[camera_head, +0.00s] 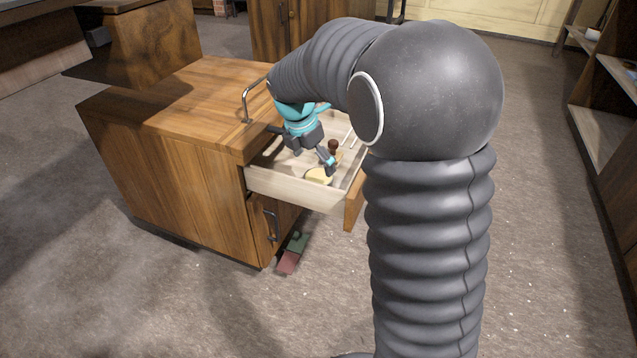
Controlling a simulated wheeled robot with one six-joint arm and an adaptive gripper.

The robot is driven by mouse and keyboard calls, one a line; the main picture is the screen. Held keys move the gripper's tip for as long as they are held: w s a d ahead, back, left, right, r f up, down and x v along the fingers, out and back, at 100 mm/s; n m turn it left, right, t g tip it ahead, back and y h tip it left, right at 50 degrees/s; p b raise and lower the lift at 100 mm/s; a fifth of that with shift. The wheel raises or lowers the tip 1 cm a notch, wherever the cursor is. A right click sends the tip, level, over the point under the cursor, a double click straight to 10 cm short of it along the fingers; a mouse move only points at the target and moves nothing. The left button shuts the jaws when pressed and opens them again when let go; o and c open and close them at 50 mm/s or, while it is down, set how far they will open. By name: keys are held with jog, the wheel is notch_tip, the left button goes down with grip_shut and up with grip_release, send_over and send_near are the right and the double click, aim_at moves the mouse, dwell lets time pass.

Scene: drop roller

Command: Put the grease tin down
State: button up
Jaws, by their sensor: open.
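A low, round, pale yellow tin (318,177), which looks like the grease tin, lies in the open drawer (290,187) near its front-left wall. My gripper (313,161) is over the drawer, just above and behind the tin in the picture. Its dark fingers are spread open and hold nothing visible. One finger comes down close to the tin's right edge; I cannot tell whether it touches. My arm hides the drawer's far right part.
A small dark brown object (333,146) stands in the drawer beside my right finger. Green and red pieces (292,254) lie on the floor below. Shelves stand at far right.

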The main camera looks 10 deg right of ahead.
aim_at(318, 177)
jog(key=shift+b+x, duration=0.7)
jog(key=shift+x, duration=2.4)
jog(key=shift+w+a, duration=0.1)
jog(key=shift+w, duration=0.05)
jog(key=c, duration=1.3)
jog(key=shift+r, duration=0.15)
jog(key=shift+c, duration=0.6)
